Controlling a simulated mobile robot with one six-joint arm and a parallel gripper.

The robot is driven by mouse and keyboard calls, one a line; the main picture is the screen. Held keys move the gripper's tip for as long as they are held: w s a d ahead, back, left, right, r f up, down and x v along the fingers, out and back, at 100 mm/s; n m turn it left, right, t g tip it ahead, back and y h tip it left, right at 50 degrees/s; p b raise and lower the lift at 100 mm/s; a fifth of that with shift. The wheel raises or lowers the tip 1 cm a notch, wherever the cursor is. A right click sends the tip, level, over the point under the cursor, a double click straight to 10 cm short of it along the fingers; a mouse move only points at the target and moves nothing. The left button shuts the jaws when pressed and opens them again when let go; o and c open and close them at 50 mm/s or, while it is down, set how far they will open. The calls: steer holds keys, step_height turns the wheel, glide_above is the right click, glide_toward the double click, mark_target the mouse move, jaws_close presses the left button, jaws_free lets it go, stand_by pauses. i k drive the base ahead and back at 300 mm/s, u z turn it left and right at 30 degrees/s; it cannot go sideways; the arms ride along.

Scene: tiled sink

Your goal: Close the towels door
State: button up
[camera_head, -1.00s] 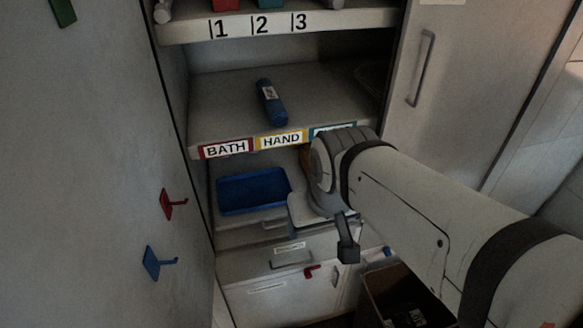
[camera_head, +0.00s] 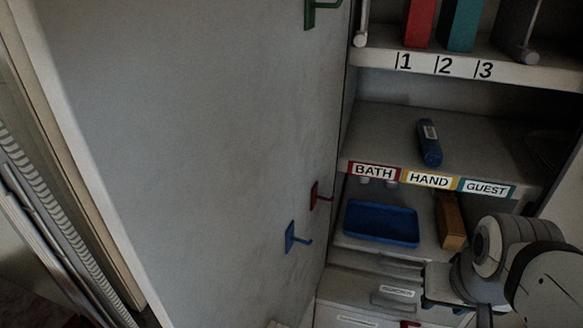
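A large grey door-like panel (camera_head: 200,150) stands at the left side of an open cabinet. No "towels" label shows on it, so I cannot tell for certain that it is the towels door. Green (camera_head: 311,14), red (camera_head: 316,196) and blue (camera_head: 291,238) hooks are on its face. The cabinet shelf bears the labels BATH, HAND and GUEST (camera_head: 486,188). My gripper (camera_head: 484,314) is at the lower right, in front of the lower shelves and well apart from the panel. Its fingers are mostly hidden or cut off by the lower edge, so its opening is unclear.
A blue bottle (camera_head: 429,142) lies on the middle shelf. A blue tray (camera_head: 381,222) and an orange-brown box (camera_head: 451,222) are below. Drawers (camera_head: 372,292) are at the bottom. A ribbed hose (camera_head: 45,205) runs beyond the panel's left edge. The space before the panel looks clear.

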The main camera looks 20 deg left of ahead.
mark_target(203, 136)
steer(key=u, duration=0.15)
steer(key=k, duration=0.35)
steer(key=z, duration=1.85)
steer(key=k, duration=2.35)
steer(key=u, duration=1.1)
steer(key=i, duration=1)
steer(key=u, duration=0.05)
